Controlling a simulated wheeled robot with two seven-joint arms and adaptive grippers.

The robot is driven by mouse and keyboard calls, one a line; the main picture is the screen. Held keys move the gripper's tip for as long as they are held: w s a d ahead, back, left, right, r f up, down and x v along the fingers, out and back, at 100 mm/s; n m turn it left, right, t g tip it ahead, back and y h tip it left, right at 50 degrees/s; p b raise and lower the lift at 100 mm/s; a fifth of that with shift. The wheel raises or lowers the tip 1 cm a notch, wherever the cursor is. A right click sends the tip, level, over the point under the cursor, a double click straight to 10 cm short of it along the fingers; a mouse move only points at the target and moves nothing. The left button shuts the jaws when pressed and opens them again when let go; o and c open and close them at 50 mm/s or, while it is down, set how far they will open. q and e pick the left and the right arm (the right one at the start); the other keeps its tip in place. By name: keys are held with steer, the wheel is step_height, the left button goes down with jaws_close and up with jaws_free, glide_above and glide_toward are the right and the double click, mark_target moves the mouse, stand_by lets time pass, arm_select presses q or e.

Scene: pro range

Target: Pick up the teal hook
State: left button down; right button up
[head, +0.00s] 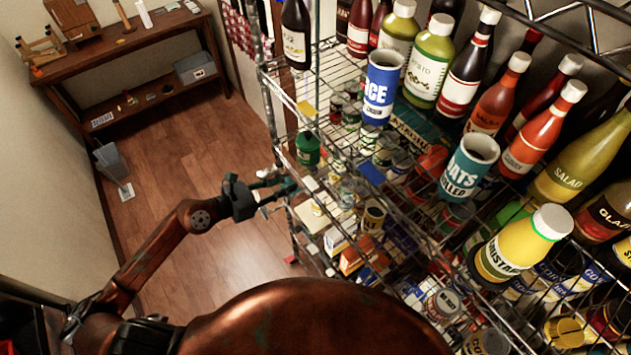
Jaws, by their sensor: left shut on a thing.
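My left gripper (262,197) reaches in from the left on a copper-coloured arm, at the left edge of the wire shelf rack. It is shut on a small teal thing, which looks like the teal hook (285,188), beside the rack's front post. The hook's exact shape is hard to make out against the dark fingers and the shelf wires. My right gripper is not in view.
The wire rack (290,158) holds bottles, cans and jars on several levels, including a blue can (381,90) and a yellow mustard bottle (510,250). A wooden workbench (125,45) and a grey bin (113,165) stand at upper left.

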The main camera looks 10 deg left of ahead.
arm_select(q)
steer(key=shift+s+a+f+b, duration=0.1)
steer(key=shift+s+a+b, duration=0.6)
steer(key=shift+s+a, duration=0.25)
steer(key=shift+s+a+b, duration=1)
steer(key=shift+s+a, duration=0.1)
steer(key=shift+s, duration=0.05)
steer(key=shift+s+a+b, duration=0.75)
steer(key=shift+s+a, duration=0.15)
